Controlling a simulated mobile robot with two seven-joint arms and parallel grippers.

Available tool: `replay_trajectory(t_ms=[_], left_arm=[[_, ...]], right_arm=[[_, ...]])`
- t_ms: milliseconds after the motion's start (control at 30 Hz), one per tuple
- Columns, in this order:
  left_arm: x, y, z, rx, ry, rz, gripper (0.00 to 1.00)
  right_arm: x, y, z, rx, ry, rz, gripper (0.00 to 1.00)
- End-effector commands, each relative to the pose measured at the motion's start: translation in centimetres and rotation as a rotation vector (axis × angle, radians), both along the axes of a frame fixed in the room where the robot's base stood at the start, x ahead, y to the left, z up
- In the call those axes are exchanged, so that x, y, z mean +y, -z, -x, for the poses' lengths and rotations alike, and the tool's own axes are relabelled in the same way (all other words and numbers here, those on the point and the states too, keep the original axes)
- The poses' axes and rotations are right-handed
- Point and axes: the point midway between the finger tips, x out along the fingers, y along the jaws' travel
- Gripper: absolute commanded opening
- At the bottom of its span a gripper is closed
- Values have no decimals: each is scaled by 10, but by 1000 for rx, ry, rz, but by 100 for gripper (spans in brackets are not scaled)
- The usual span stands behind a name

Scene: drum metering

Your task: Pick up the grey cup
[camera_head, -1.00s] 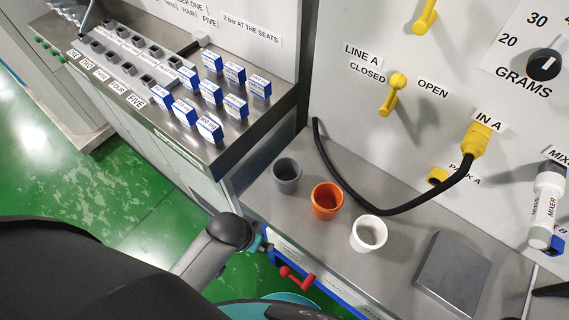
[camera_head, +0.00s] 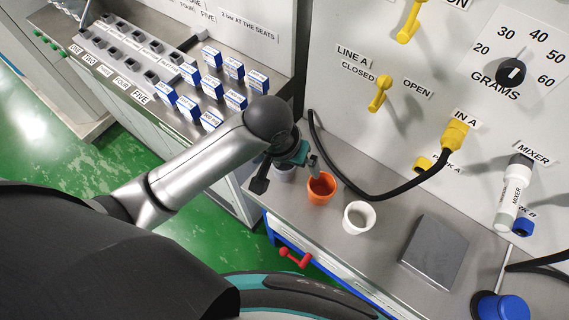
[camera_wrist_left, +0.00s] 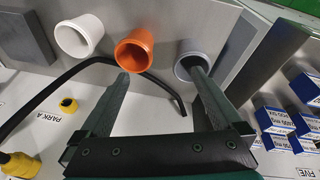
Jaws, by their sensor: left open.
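The grey cup (camera_wrist_left: 193,60) stands upright on the metal counter, at the end of a row of cups. In the head view it is mostly hidden behind my left gripper (camera_head: 286,174), with a small part of the cup (camera_head: 284,177) showing. The gripper is open and empty, above the cup's place. In the left wrist view the right finger overlaps the grey cup's mouth, and the left finger's tip is just below the orange cup (camera_wrist_left: 134,50). I cannot tell whether either finger touches a cup. My right gripper is not in view.
The orange cup (camera_head: 320,188) stands close beside the grey one, then the white cup (camera_head: 359,217). A black hose (camera_head: 345,184) loops behind them from the yellow fitting (camera_head: 454,136). A grey block (camera_head: 434,252) lies to the right. Blue-labelled boxes (camera_head: 211,58) stand on the left bench.

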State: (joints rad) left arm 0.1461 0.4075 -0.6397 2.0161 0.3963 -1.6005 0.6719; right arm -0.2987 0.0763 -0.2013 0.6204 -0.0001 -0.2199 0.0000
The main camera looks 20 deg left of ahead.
Motion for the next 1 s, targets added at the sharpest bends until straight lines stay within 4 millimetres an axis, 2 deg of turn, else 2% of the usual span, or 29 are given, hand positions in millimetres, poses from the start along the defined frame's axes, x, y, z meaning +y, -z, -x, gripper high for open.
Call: replay_trajectory(t_ms=[33,200,433,567,800,1000], left_arm=[[6,-6,-10,8,-19,-27,100],[24,-14,-26,51,-104,-93,100],[38,-14,-34,75,-168,-137,100],[38,6,-37,79,-172,-138,100],[39,56,-45,77,-172,-137,100],[38,78,-49,75,-170,-135,100]], right_arm=[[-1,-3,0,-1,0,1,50],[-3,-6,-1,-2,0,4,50],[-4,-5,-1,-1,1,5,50],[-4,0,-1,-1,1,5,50],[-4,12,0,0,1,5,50],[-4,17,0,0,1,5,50]])
